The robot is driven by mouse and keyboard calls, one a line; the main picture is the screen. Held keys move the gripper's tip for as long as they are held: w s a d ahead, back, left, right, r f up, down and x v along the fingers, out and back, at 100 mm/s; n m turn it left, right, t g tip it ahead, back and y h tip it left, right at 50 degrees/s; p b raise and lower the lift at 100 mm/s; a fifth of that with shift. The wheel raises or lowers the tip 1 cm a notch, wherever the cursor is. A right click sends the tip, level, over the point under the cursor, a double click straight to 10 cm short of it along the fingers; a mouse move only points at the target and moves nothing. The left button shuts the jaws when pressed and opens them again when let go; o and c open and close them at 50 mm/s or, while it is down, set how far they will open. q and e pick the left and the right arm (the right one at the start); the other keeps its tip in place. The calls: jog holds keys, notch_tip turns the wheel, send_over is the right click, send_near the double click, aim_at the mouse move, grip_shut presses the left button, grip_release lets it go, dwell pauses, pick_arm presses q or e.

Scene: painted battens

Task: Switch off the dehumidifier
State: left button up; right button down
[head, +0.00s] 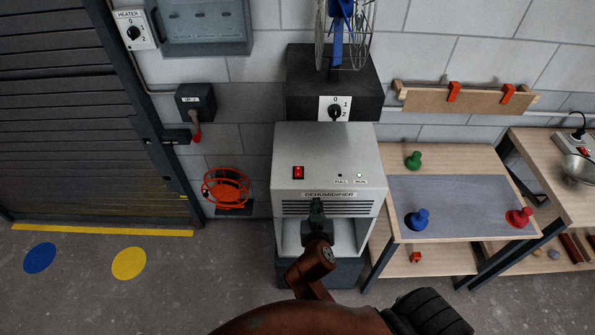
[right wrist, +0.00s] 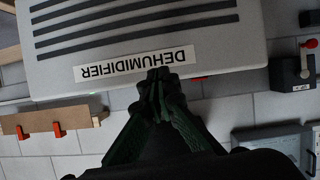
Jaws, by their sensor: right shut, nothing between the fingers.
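The dehumidifier (head: 330,150) is a pale grey box on a dark base, with a vent grille and a name label on its front. A red rocker switch (head: 298,172) sits on the left of its sloping top panel. The "RUN" lamp (head: 359,175) glows green and the "FULL" lamp (head: 340,175) is dark. My right gripper (head: 317,203) is shut and empty, in front of the grille and below the switch. In the right wrist view the gripper (right wrist: 158,76) overlaps one end of the upside-down label (right wrist: 135,62); contact cannot be told. My left gripper is out of view.
A fan on a dark box (head: 300,85) with a rotary knob stands behind the dehumidifier. At right is a wooden bench (head: 455,165) with coloured knobs. At left are a heater dial (head: 134,32), a lever box (head: 195,101) and an orange reel (head: 226,187).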

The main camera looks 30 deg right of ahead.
jog(key=w+a+r+t, duration=0.1)
jog(key=w+a+r, duration=0.1)
jog(key=r, duration=0.2)
jog(key=w+a+r+t+h, duration=0.1)
jog(key=w+a+r+t, duration=0.1)
jog(key=r, duration=0.2)
jog(key=shift+w+a+m, duration=0.3)
jog(key=shift+w+m, duration=0.1)
jog(key=shift+r, duration=0.1)
jog(key=p, duration=0.2)
send_over(298, 175)
jog(key=shift+a+f, duration=0.1)
jog(key=shift+f, duration=0.4)
notch_tip(298, 175, down, 3)
jog(key=shift+w+r, duration=0.1)
jog(key=shift+f+b, duration=0.3)
jog(key=shift+f, duration=0.5)
